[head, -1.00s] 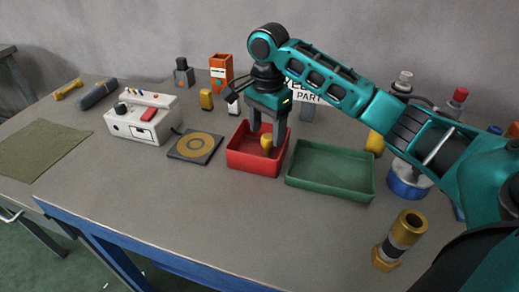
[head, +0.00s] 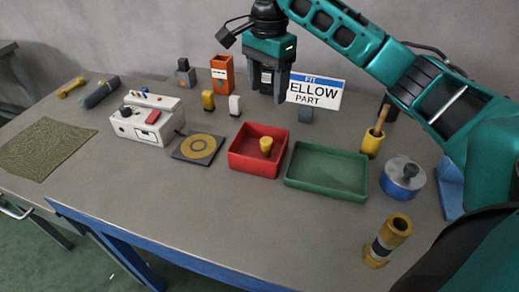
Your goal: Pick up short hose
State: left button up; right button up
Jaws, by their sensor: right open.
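No thing in the head view is clearly a short hose. A small yellow cylindrical piece (head: 266,145) stands in the red tray (head: 246,168). A yellow part (head: 208,100) and a white part (head: 235,105) stand upright behind that tray. A brass-coloured cylinder with a dark band (head: 388,240) stands at the front right. A dark grey rounded bar (head: 100,92) lies at the back left. My right gripper (head: 266,95) is open and empty, fingers down, above and behind the red tray. My left gripper is not in view.
A green tray (head: 328,190) sits right of the red one. A blue-and-silver pot (head: 402,178) and a yellow cup (head: 371,144) with a handle in it stand further right. A white control box (head: 148,122) stands left. The front middle of the table (head: 200,215) is bare.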

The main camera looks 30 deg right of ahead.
aim_at(397, 228)
jog(key=k+j, duration=0.8)
jog(key=k, duration=0.05)
